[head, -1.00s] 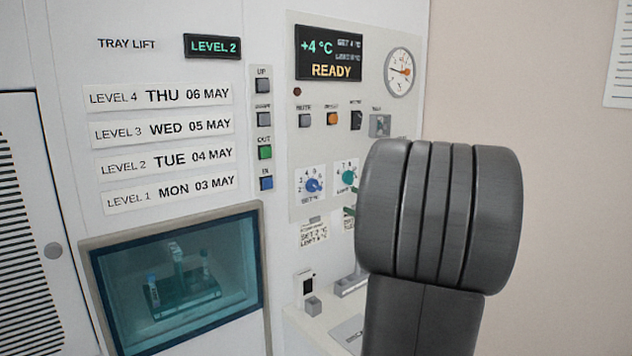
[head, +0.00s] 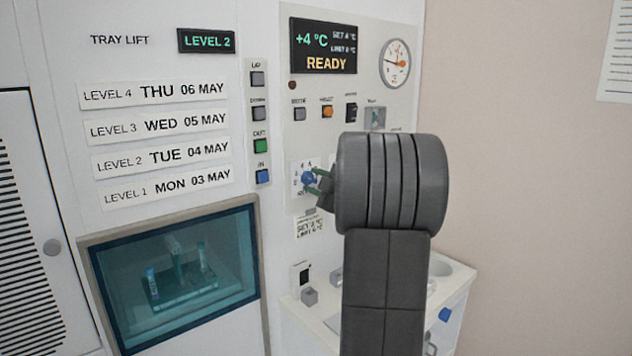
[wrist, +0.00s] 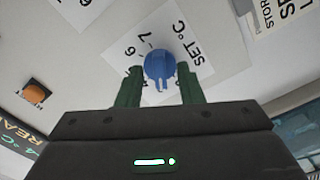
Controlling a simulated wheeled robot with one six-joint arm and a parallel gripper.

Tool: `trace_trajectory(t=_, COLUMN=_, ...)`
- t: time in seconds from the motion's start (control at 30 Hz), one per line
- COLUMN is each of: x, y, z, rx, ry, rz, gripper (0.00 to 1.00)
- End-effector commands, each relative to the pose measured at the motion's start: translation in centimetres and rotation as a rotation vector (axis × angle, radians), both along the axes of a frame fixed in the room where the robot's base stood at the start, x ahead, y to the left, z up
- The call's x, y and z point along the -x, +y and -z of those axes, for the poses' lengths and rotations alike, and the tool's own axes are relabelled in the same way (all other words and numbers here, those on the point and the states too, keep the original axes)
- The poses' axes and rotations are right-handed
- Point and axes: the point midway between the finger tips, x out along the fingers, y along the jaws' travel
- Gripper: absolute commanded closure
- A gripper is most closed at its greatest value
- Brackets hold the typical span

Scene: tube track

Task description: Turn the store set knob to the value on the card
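The blue set knob (head: 309,179) is on the pale control panel; its dial reads SET °C in the wrist view (wrist: 160,65). My gripper (wrist: 160,80) has its two green fingers apart, one on each side of the knob, with small gaps showing. I cannot tell how deep the fingertips reach past the knob. In the head view my gripper (head: 316,182) comes at the knob from the right. The card (head: 309,228) below the dial has a SET line and a LIMIT line; the SET value looks like 2 °C, but the print is small.
The display (head: 324,46) reads +4 °C and READY. Buttons and a switch (head: 351,112) sit above the knob. An orange button (wrist: 35,93) shows in the wrist view. A glass window (head: 175,275) is at lower left.

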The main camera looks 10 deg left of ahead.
Motion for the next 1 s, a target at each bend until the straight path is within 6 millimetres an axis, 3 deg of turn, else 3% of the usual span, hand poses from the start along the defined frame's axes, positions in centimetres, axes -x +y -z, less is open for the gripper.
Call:
trace_trajectory(t=0.13, x=0.01, y=0.0, z=0.01, rx=0.0, ry=0.0, rz=0.0, gripper=0.66)
trace_trajectory(t=0.3, x=0.02, y=-0.02, z=0.01, rx=0.0, ry=0.0, rz=0.0, gripper=0.98)
trace_trajectory(t=0.33, x=0.03, y=-0.02, z=0.02, rx=0.0, ry=0.0, rz=0.0, gripper=1.0)
trace_trajectory(t=0.67, x=0.04, y=-0.03, z=0.2, rx=0.018, ry=-0.024, rz=-0.001, gripper=1.0)
trace_trajectory(t=1.0, x=0.08, y=-0.01, z=0.56, rx=0.144, ry=-0.187, rz=0.0, gripper=1.0)
